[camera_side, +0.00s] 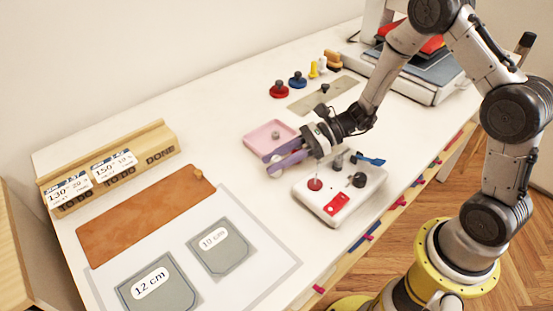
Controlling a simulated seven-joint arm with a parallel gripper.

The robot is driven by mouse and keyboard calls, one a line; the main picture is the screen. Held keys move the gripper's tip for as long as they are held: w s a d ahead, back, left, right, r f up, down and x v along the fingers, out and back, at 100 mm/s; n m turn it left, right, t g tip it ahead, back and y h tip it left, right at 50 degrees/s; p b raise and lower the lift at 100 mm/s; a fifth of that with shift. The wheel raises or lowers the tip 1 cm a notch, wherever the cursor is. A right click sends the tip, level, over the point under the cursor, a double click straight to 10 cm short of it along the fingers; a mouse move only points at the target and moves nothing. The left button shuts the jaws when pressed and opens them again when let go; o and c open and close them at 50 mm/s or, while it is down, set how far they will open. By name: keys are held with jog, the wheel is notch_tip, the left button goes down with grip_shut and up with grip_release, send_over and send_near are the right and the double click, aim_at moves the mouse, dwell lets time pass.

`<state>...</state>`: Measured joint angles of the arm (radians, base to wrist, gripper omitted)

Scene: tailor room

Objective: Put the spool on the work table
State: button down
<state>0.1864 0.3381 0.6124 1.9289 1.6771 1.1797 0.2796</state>
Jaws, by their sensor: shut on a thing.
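My gripper (287,158) has two purple fingers and points left, low over the work table (225,140), just in front of the pink tray. It is shut on a small pale thing (275,169), seemingly the spool, which the fingers largely hide. I cannot tell whether this thing touches the table. The white work table runs from the lower left to the upper right.
A white device (318,203) with a red disc and black knobs stands right of the gripper. Red (279,91) and blue (298,82) knobbed pieces stand behind. A brown mat (140,222) and grey pattern pieces (222,245) lie left.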

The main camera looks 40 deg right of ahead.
jog(key=shift+f, duration=0.15)
jog(key=c, duration=0.7)
grip_release()
jog(key=shift+o, duration=0.2)
